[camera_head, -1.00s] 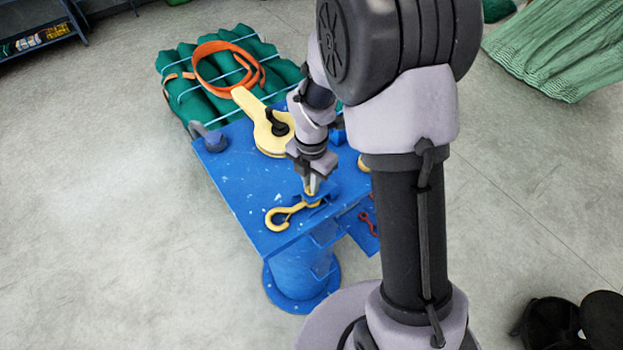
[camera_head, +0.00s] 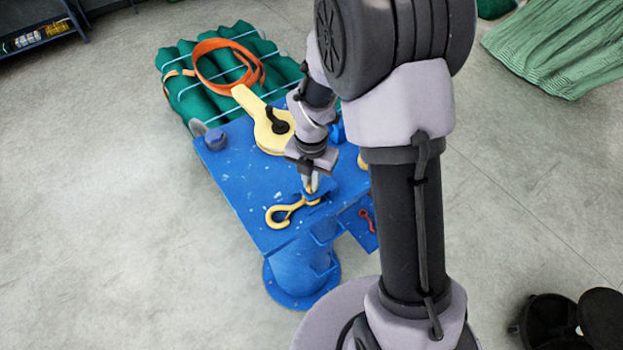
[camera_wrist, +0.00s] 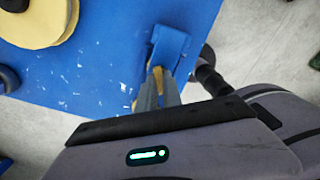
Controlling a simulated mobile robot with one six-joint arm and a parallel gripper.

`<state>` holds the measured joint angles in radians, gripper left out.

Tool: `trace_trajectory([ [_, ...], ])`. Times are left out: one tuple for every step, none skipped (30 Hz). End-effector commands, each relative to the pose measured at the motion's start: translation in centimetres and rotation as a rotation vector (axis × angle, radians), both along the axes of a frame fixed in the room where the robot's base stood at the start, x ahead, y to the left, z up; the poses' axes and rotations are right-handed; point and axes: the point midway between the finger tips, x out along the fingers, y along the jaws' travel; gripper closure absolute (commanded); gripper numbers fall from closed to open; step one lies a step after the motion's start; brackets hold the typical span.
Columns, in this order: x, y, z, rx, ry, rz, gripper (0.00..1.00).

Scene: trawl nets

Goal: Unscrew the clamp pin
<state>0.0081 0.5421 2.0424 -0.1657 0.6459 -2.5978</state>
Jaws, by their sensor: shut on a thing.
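The blue workbench (camera_head: 235,185) carries a yellow hook (camera_head: 283,213) near its front edge. The hook's shank end runs to a small blue clamp (camera_head: 322,187), which also shows as a blue block in the wrist view (camera_wrist: 171,42). My gripper (camera_head: 312,187) points down at this clamp from above. Its fingers are close together on the clamp pin, with a yellowish bit showing at their tips. In the wrist view the fingers (camera_wrist: 160,88) hide most of the pin, and how far it is threaded in cannot be told.
A yellow block (camera_head: 272,130) with a dark fitting lies farther back on the bench. A grey fitting (camera_head: 215,140) stands at the left corner. Green net rolls with an orange strap (camera_head: 205,60) lie behind. A red item (camera_head: 366,215) is at the right. The floor left is clear.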

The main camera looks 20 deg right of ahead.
Motion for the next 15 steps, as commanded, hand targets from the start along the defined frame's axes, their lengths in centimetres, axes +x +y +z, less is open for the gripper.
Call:
trace_trajectory([
  [-0.25, 0.0, -0.22, 0.0, 0.007, 0.001, 1.0],
  [-0.25, 0.0, -0.22, 0.0, 0.007, 0.001, 0.84],
  [-0.23, 0.01, -0.22, 0.0, 0.006, 0.0, 0.76],
  [-0.23, 0.01, -0.21, 0.0, 0.006, 0.0, 0.71],
  [-0.21, 0.01, -0.2, 0.0, 0.006, 0.0, 0.68],
  [-0.19, 0.02, -0.19, 0.0, 0.006, 0.0, 0.68],
  [-0.18, 0.02, -0.18, 0.0, 0.005, 0.0, 0.68],
  [-0.16, 0.02, -0.17, 0.0, 0.005, 0.0, 0.68],
  [-0.15, 0.03, -0.16, 0.0, 0.004, 0.0, 0.68],
  [-0.14, 0.03, -0.15, 0.0, 0.004, 0.0, 0.68],
  [-0.12, 0.03, -0.14, 0.0, 0.004, 0.0, 0.68],
  [-0.11, 0.03, -0.13, 0.0, 0.004, 0.0, 0.68],
  [-0.11, 0.03, -0.13, 0.0, 0.003, 0.0, 0.68],
  [-0.09, 0.03, -0.12, 0.0, 0.003, 0.0, 0.68],
  [-0.09, 0.02, -0.11, 0.0, 0.003, 0.0, 0.68],
])
